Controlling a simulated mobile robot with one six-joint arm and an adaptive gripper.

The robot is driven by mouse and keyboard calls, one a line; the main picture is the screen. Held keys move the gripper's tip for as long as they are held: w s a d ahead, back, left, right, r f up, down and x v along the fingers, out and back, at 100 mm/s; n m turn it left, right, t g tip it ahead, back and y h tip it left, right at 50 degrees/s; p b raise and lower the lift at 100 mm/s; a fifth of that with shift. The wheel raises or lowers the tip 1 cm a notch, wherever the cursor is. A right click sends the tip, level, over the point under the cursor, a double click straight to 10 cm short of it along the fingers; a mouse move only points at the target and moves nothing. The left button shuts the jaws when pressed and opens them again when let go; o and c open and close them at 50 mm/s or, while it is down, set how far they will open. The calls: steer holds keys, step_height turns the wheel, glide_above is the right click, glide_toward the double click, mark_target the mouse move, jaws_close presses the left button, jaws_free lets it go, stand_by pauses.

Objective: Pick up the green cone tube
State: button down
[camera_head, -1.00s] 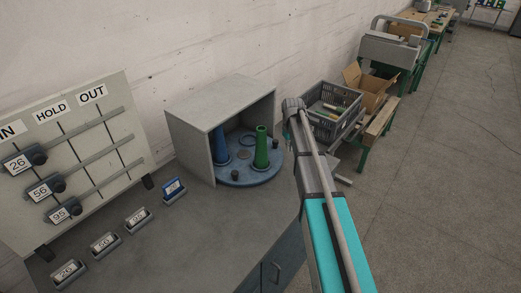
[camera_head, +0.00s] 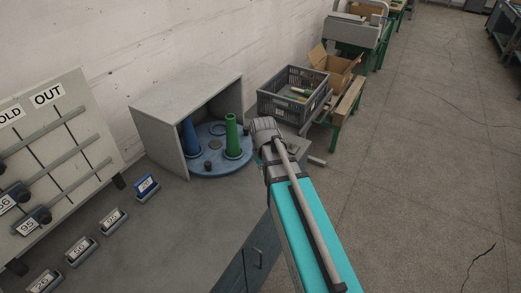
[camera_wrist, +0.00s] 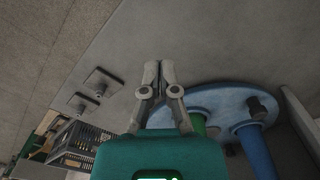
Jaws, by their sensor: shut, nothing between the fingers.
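The green cone tube (camera_head: 232,137) stands upright on a round blue disc (camera_head: 207,169) inside a grey open-fronted hood. In the wrist view only a small part of the green tube (camera_wrist: 198,123) shows beside my gripper's body, which hides the rest. A blue cone tube (camera_head: 190,140) stands to its left in the head view; it also shows in the wrist view (camera_wrist: 257,152). My gripper (camera_wrist: 160,70) is shut and empty, its fingertips together against a backdrop of grey tabletop. It is apart from the green tube. In the head view my arm hides the gripper.
The grey hood (camera_head: 160,140) encloses the disc at its left, back and top. Small dark pegs stand on the disc. A grey crate (camera_head: 285,108) and a cardboard box (camera_head: 338,68) stand behind my arm. A labelled board (camera_head: 55,150) and several number blocks (camera_head: 113,220) are left.

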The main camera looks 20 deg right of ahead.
steer(key=s+a, duration=0.1)
steer(key=s, duration=0.7)
steer(key=shift+s+m, duration=0.2)
steer(key=shift+m, duration=0.2)
steer(key=c, duration=1.4)
jaws_free()
steer(key=shift+a, duration=0.1)
